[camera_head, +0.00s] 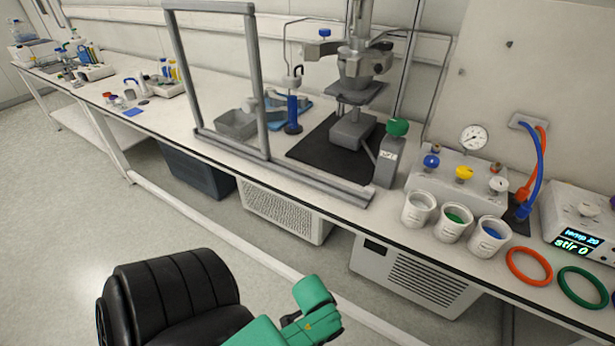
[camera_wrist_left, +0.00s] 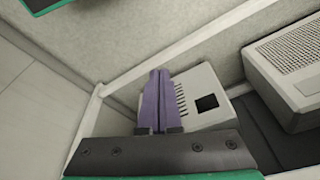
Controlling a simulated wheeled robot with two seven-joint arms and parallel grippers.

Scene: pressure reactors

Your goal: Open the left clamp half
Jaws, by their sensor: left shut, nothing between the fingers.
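The pressure reactor (camera_head: 360,62) stands on the bench at the upper middle of the head view, a grey metal vessel on a stand. A grey clamp-like part (camera_head: 321,49) sticks out to its left; I cannot tell whether this is the left clamp half or how far it is open. My left gripper's purple fingers (camera_wrist_left: 158,75) are shut together and empty in the left wrist view, over the floor and the equipment below the bench. In the head view my green left arm is low in front of the bench, well away from the reactor. My right gripper is not in view.
A grey upright frame (camera_head: 258,80) stands left of the reactor. A box with a green knob (camera_head: 397,127) is in front right of it. Beakers (camera_head: 453,222), a gauge panel (camera_head: 455,182) and coloured rings (camera_head: 529,266) lie farther right. The floor before the bench is clear.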

